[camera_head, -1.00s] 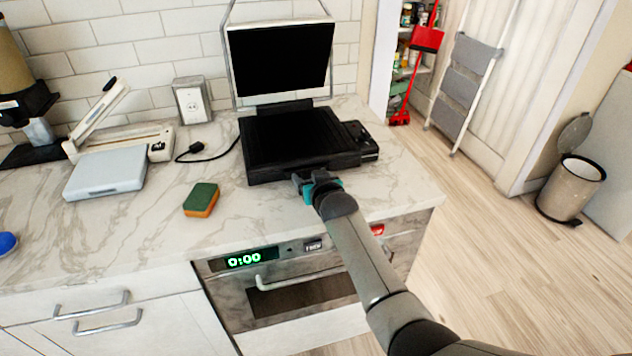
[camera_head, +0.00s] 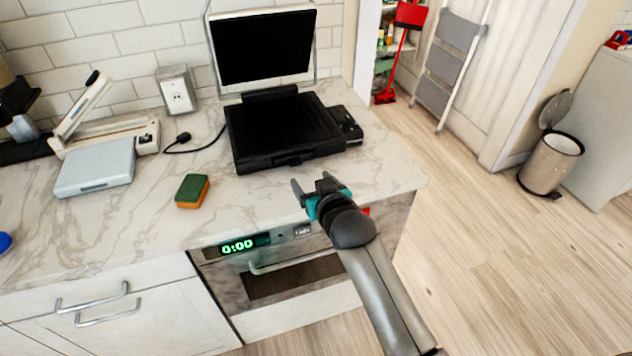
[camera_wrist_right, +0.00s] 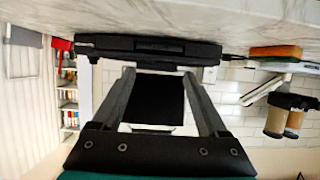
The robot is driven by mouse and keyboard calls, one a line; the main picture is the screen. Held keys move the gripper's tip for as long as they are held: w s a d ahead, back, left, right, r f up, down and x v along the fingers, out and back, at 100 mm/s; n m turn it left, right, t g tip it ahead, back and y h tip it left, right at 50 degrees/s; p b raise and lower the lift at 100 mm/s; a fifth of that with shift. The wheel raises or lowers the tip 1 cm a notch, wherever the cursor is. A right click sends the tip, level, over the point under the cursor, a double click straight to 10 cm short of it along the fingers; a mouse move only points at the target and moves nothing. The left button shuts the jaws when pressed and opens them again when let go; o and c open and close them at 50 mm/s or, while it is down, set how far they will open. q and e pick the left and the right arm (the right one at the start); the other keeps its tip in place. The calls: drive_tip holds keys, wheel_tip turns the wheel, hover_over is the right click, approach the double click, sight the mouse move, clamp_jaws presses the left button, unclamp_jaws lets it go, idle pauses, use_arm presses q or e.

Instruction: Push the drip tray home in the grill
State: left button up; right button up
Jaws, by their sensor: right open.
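The black grill (camera_head: 280,128) stands on the marble counter with its light-framed lid (camera_head: 262,48) raised. The drip tray (camera_head: 292,160) shows only as a dark front piece low on the grill's front; the black-on-black makes its exact depth hard to tell. In the right wrist view, which is upside down, the grill front (camera_wrist_right: 205,52) and the tray front (camera_wrist_right: 158,45) look about level. My right gripper (camera_head: 311,184) is open and empty, in front of the grill near the counter edge, apart from it. Its fingers (camera_wrist_right: 158,74) point towards the grill. My left gripper is not in view.
A green and orange sponge (camera_head: 192,191) lies left of the grill. The oven (camera_head: 290,270) is below the counter. Counter in front of the grill is clear.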

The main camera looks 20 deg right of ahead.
drive_tip(key=shift+v, duration=1.3)
drive_tip(key=s+f+g+b, duration=0.1)
drive_tip(key=s+f+g, duration=0.1)
drive_tip(key=s+f, duration=0.65)
drive_tip(key=s+f+n+g+b, duration=0.1)
drive_tip(key=s+f+g, duration=0.2)
drive_tip(key=f, duration=1.1)
drive_tip(key=s+f+g+b, duration=0.2)
drive_tip(key=s+f, duration=0.4)
drive_tip(key=f, duration=0.5)
drive_tip(key=s+d+f+g, duration=0.1)
drive_tip(key=s+f+g, duration=0.1)
drive_tip(key=s+f, duration=0.3)
drive_tip(key=s+d+f+g+b, duration=0.1)
drive_tip(key=s+f, duration=0.4)
drive_tip(key=s, duration=0.8)
drive_tip(key=s+d+f+n+g+b, duration=0.1)
drive_tip(key=s+f, duration=0.4)
drive_tip(key=s, duration=0.5)
drive_tip(key=shift+d+f+g, duration=0.2)
drive_tip(key=shift+d+g, duration=0.4)
drive_tip(key=shift+g, duration=0.2)
